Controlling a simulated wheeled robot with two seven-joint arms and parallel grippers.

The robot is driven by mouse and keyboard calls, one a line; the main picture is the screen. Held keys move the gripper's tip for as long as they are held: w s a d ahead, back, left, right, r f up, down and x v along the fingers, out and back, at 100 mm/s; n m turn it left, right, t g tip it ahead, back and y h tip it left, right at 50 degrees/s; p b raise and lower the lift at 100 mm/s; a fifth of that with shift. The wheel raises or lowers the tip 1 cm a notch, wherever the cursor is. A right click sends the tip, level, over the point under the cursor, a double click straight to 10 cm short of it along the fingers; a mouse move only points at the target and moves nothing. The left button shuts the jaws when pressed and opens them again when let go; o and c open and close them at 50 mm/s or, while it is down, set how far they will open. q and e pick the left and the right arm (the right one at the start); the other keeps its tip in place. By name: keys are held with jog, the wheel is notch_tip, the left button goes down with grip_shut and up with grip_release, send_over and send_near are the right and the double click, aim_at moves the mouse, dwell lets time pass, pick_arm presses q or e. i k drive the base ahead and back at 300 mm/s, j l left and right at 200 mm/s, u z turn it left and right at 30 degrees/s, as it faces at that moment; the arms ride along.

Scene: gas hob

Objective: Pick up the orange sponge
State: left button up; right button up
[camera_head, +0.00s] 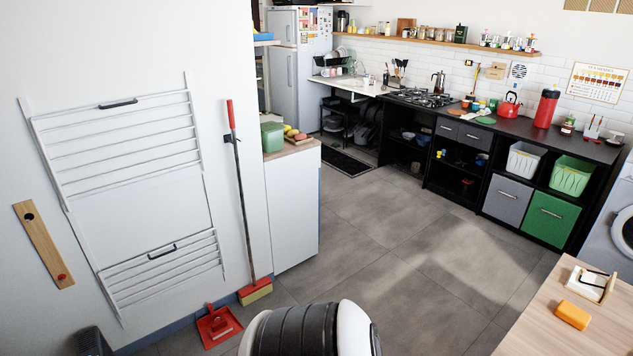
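The orange sponge (573,315) is a small block lying on the light wooden table (530,340) at the lower right of the head view. It lies clear on the tabletop, just in front of a small whitish holder. Neither of my grippers shows in the head view, and nothing is seen touching the sponge.
The whitish holder (590,284) with dark parts stands behind the sponge. A broom (237,180) and red dustpan (217,326) are at the left wall. Grey floor (400,260) is open in the middle. The black counter (500,130) runs along the back.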

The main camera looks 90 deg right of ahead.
aim_at(580, 319)
jog(key=z, duration=4.5)
